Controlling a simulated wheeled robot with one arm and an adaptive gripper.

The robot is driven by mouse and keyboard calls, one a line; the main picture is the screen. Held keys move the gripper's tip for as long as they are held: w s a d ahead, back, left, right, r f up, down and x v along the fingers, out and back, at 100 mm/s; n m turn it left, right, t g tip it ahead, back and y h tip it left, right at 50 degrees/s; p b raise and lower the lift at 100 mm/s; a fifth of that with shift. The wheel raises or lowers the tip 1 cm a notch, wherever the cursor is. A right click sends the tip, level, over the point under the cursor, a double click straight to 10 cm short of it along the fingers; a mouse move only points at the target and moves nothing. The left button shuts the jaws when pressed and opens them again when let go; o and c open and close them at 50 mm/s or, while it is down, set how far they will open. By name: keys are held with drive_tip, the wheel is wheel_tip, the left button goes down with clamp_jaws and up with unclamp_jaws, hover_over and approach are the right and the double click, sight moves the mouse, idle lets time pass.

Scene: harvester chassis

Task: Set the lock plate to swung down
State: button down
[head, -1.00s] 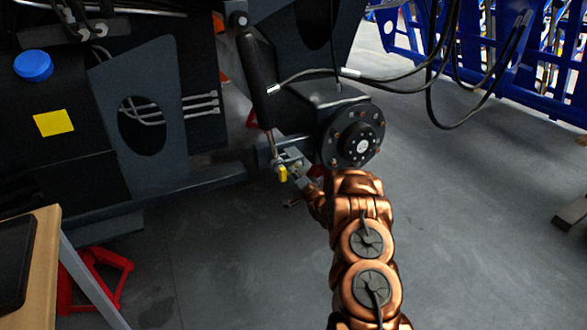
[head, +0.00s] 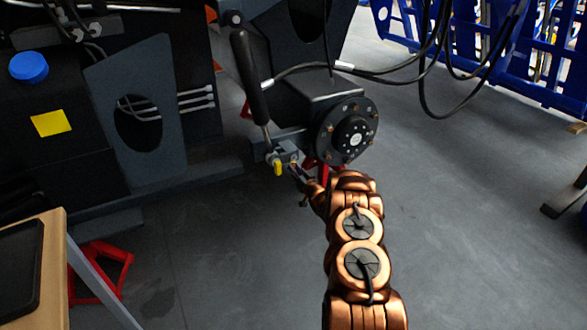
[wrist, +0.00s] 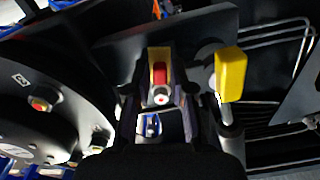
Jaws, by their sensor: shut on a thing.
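My gripper (head: 299,174) reaches the small grey bracket (head: 285,152) at the lower end of the black cylinder, left of the round hub. In the wrist view its two fingers (wrist: 158,112) are closed around a small part with a red and yellow block (wrist: 160,75) and a silver round end. I take this held part as the lock plate (wrist: 161,96), but the fingers hide much of it and its angle is unclear. A yellow tab (wrist: 231,73) stands just right of the fingers; it also shows in the head view (head: 278,168).
The round hub (head: 356,139) is close on the right. The black cylinder (head: 250,78) and hoses (head: 420,75) are above. A dark chassis plate (head: 133,110) stands left. A wooden table (head: 55,245) is at lower left.

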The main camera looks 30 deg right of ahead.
drive_tip(key=shift+d+f+n, duration=0.15)
drive_tip(key=shift+d+n, duration=0.1)
drive_tip(key=shift+n, duration=0.45)
drive_tip(key=c, duration=1.2)
unclamp_jaws()
drive_tip(key=shift+o, duration=0.2)
drive_tip(key=shift+s, duration=0.2)
drive_tip(key=s, duration=1.1)
drive_tip(key=shift+s+a, duration=0.35)
drive_tip(key=shift+a, duration=0.1)
drive_tip(key=shift+p, duration=0.3)
